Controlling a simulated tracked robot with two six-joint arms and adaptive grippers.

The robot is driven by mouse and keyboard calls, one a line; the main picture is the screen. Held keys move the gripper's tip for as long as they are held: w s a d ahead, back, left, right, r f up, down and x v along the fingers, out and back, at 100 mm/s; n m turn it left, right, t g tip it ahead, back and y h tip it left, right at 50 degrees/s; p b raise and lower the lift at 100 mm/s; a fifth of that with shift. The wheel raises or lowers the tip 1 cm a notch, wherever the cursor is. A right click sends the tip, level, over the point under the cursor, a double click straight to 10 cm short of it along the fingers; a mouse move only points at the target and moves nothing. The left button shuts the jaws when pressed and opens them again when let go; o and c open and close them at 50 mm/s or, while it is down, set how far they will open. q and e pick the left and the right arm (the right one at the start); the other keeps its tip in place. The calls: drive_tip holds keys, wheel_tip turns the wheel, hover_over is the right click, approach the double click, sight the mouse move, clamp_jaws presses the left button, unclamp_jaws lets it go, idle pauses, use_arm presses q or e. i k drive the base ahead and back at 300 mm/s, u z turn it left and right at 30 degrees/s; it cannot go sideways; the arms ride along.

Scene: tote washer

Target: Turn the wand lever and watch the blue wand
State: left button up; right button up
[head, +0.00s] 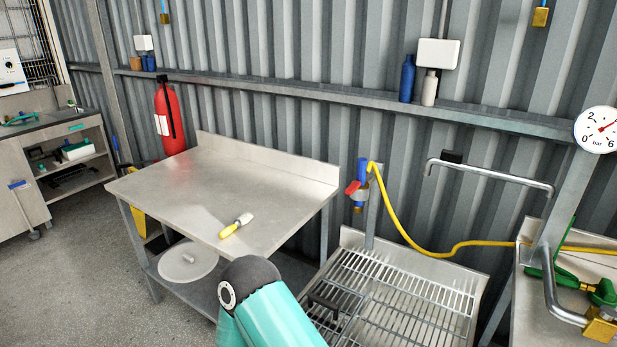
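The blue wand (362,170) hangs upright beside a post behind the grated sink, with a brass end pointing down. A red lever (353,187) sticks out to its left at mid-height. A yellow hose (408,238) leaves near its top and loops to the right. No water shows at the brass end. A teal link of my arm is at the bottom middle, below and left of the wand and apart from it. Neither of my grippers can be made out.
A steel table (230,185) stands left of the wand, with a yellow-handled brush (237,225) on it. The grated sink (400,290) lies below the wand, with a dark object (326,303) over its left part. A bent steel pipe (490,172) and pressure gauge (597,129) are at right.

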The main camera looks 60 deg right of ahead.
sight(353, 186)
drive_tip(key=z, duration=0.3)
drive_tip(key=i, duration=1.2)
drive_tip(key=z, duration=1.15)
drive_tip(key=i, duration=0.6)
drive_tip(key=z, duration=0.4)
drive_tip(key=k, duration=0.9)
drive_tip(key=z, duration=0.2)
drive_tip(key=i, duration=0.9)
drive_tip(key=u, duration=0.1)
